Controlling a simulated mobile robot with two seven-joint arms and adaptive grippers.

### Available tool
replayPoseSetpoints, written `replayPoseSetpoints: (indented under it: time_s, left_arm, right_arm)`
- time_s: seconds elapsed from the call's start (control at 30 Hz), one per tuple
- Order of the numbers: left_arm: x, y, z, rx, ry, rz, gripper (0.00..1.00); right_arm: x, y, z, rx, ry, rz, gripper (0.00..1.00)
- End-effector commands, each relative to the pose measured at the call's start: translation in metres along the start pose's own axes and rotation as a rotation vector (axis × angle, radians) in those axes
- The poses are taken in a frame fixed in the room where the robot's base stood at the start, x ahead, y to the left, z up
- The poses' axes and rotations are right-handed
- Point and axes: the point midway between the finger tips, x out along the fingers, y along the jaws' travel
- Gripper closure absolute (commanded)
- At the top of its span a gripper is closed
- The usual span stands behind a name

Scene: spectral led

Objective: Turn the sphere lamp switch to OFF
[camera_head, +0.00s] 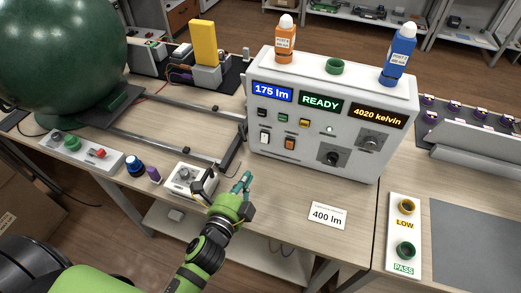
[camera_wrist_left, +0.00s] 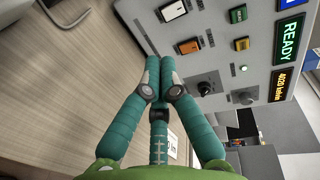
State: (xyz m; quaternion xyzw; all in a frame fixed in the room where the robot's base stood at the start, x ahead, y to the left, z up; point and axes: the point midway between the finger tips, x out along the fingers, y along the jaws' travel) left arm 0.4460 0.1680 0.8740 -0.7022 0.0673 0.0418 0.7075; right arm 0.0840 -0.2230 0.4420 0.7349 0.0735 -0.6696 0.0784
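The sphere lamp (camera_head: 62,45) is a large dark green ball at the upper left of the head view. A small white box (camera_head: 190,180) with a grey knob lies on the bench in front of the lamp's rails; I cannot read any label on it. My left gripper (camera_head: 244,180) hovers just right of this box, apart from it, with its teal fingers pointing toward the white console. In the left wrist view its fingers (camera_wrist_left: 171,72) converge and hold nothing visible; their gap is unclear. My right gripper is not in view.
The white console (camera_head: 314,120) stands behind and right of the gripper, with displays, rocker switches and knobs. A grey button box (camera_head: 85,150) lies at left. A 400 lm card (camera_head: 328,215) lies at the front. Bench space between the card and gripper is clear.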

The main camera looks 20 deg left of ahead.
Motion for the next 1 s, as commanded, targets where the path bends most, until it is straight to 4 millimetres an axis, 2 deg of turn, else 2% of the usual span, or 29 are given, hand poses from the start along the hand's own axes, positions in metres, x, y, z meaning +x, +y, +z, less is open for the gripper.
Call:
replayPoseSetpoints:
  time_s: [0.3, 0.5, 0.7, 1.0]
  left_arm:
    - [0.07, -0.003, 0.0, -0.005, -0.002, -0.001, 1.0]
    - [0.102, -0.002, 0.0, -0.006, -0.002, 0.001, 1.0]
    - [0.117, 0.0, 0.0, -0.005, -0.001, 0.001, 1.0]
    - [0.119, 0.0, 0.001, -0.005, -0.001, 0.001, 1.0]
  right_arm:
    - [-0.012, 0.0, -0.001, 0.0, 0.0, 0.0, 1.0]
    - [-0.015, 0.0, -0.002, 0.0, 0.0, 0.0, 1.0]
    - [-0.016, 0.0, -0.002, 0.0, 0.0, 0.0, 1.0]
    - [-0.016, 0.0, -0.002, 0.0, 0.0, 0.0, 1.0]
